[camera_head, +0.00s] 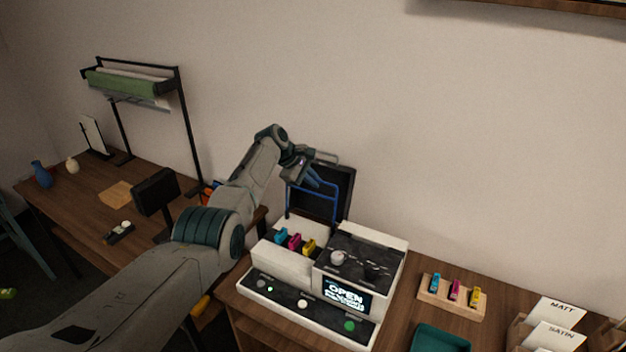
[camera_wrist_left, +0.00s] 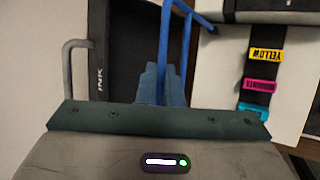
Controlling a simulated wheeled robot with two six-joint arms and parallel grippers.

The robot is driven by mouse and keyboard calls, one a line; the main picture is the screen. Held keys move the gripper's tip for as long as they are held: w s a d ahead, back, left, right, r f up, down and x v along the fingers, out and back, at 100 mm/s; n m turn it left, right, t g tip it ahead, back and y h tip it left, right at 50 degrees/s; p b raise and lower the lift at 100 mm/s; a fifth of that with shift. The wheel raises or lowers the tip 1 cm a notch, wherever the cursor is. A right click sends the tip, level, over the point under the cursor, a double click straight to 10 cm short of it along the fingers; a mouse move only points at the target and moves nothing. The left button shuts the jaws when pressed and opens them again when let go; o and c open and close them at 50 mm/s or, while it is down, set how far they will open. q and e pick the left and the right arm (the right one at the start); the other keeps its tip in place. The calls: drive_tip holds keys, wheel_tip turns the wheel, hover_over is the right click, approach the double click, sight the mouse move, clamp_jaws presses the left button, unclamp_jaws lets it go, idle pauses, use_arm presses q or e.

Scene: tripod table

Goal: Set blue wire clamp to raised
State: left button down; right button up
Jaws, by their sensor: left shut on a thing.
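The blue wire clamp (camera_head: 335,203) stands raised in front of the open dark lid (camera_head: 345,178) of the white printer (camera_head: 283,263). My left gripper (camera_head: 313,181) is shut on the blue wire clamp near its upper left corner. In the left wrist view the clamp (camera_wrist_left: 186,50) runs up from between the blue-grey fingers (camera_wrist_left: 162,86), which hide part of it. My right gripper is not in view.
Cyan, magenta and yellow cartridges (camera_head: 294,241) sit in the printer, whose screen (camera_head: 346,295) reads OPEN. A wooden holder (camera_head: 433,298) with three coloured pieces, a teal tray (camera_head: 440,338) and card boxes stand right. A roll stand (camera_head: 187,120) is at left.

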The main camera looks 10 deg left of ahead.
use_arm(q)
drive_tip(key=shift+r, duration=0.15)
drive_tip(key=c, duration=1.7)
unclamp_jaws()
drive_tip(key=shift+w, duration=0.1)
drive_tip(key=shift+o, duration=0.6)
drive_tip(key=shift+a+r, duration=0.2)
drive_tip(key=b+v, duration=0.2)
drive_tip(key=v, duration=0.8)
